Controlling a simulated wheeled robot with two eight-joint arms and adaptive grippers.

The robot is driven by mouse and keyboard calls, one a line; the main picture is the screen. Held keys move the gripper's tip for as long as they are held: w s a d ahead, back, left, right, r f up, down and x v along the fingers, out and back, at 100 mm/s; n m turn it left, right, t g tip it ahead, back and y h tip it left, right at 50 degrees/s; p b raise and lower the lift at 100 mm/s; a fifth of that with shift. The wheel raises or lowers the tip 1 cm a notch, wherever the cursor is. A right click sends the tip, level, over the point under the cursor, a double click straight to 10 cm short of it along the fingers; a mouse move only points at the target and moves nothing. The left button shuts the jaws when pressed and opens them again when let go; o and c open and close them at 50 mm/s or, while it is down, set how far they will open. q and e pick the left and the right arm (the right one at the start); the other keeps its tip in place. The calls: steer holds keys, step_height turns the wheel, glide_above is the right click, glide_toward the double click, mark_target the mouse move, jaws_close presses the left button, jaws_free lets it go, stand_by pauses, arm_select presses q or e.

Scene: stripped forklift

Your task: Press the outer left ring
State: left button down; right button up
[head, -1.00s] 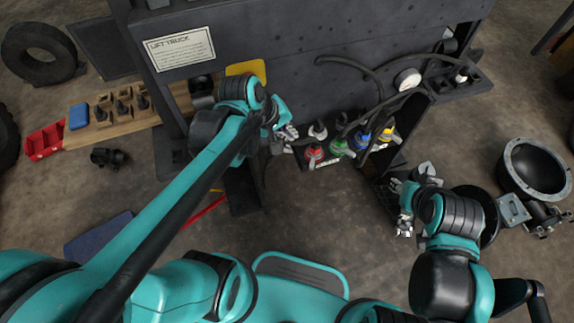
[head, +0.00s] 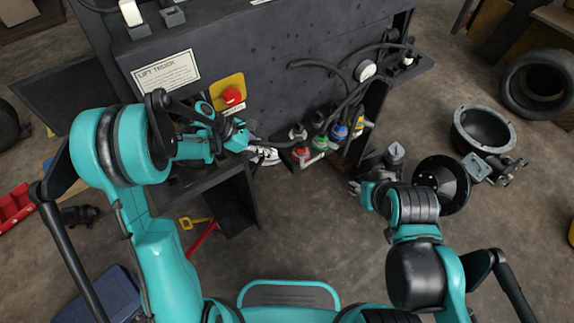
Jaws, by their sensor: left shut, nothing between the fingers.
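A row of coloured couplings sits on a dark bracket at the lower edge of the dark truck panel. The red coupling (head: 302,152) is at the left end, then the green (head: 320,141), the blue (head: 339,131) and the yellow (head: 357,125). My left gripper (head: 266,156) is shut and empty, just left of the red coupling at about its height. A small gap shows between them in the picture; depth is hard to judge. The rings are too small to tell apart. My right gripper (head: 358,188) is low and right of the row, mostly hidden by its own wrist.
Black hoses (head: 350,100) hang over the couplings. A red button (head: 232,95) on a yellow plate (head: 222,86) is above my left wrist. A gauge (head: 364,71) is at the upper right. A black bowl-shaped housing (head: 484,130) stands on the floor at right.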

mark_target(292, 162)
stand_by(0.3)
arm_select(q)
steer(key=b+x, duration=0.3)
steer(key=x, duration=0.6)
steer(key=shift+a, duration=0.1)
steer(key=shift+d+f, duration=0.4)
steer(key=shift+d, duration=0.05)
